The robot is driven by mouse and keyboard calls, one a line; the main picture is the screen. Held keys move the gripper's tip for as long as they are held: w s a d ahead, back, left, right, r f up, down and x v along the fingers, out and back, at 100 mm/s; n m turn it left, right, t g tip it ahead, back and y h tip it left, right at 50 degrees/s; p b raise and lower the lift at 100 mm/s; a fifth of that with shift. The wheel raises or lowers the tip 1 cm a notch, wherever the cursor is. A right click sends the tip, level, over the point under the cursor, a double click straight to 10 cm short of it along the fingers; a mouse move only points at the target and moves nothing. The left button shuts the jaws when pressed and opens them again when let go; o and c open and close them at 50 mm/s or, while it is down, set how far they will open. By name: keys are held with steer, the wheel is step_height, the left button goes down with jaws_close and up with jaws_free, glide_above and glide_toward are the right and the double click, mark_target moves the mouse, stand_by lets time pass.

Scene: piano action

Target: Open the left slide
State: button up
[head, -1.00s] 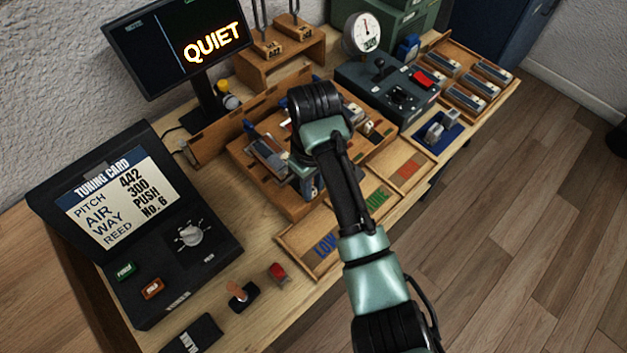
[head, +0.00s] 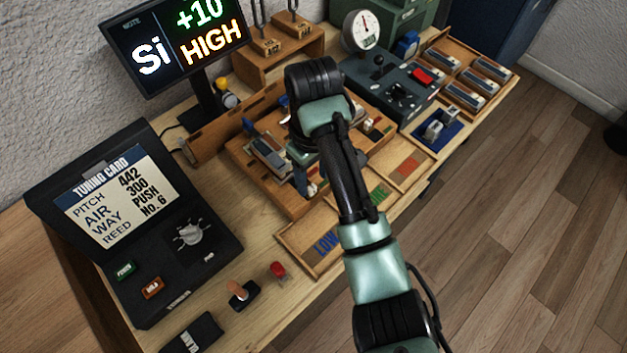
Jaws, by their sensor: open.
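A wooden fixture (head: 255,184) sits mid-bench with several small blocks and metal parts on it. A grey elongated part (head: 268,152) lies at its left side; I cannot tell surely whether this is the left slide. My arm reaches over the fixture from the lower right. My gripper (head: 306,184) points down at the fixture, just right of the grey part. It is open, but its fingertips are mostly hidden under my wrist, and I cannot tell whether they touch anything.
A display (head: 175,45) behind reads "Si +10 HIGH". A black case (head: 135,225) with a tuning card and knob stands left. A wooden tray (head: 290,240) marked "LOW" lies in front. A gauge box (head: 385,90) and a rack of bars (head: 438,57) stand right.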

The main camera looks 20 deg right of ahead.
step_height(320, 180, up, 10)
steer(key=p, duration=0.7)
steer(key=shift+f, duration=0.2)
steer(key=w+a+r+t, duration=0.5)
steer(key=w+r, duration=0.2)
steer(key=r, duration=0.2)
steer(key=w+a+r+t, duration=0.5)
steer(key=w+r, duration=0.1)
steer(key=r, duration=0.3)
steer(key=a+r+t+y, duration=0.1)
steer(key=a+r+t, duration=0.15)
steer(key=r, duration=0.35)
steer(key=a+r+t, duration=0.1)
steer(key=r+t, duration=0.2)
steer(key=r, duration=0.3)
steer(key=s+r+m+t, duration=0.2)
steer(key=s+r+t, duration=0.4)
steer(key=s+r, duration=0.3)
steer(key=s+r+m+t+h, duration=0.1)
steer(key=s+r+t, duration=0.5)
steer(key=r, duration=1)
steer(key=s+m, duration=0.1)
steer(key=s, duration=0.2)
steer(key=shift+s+a+r, duration=0.3)
steer(key=shift+s, duration=0.1)
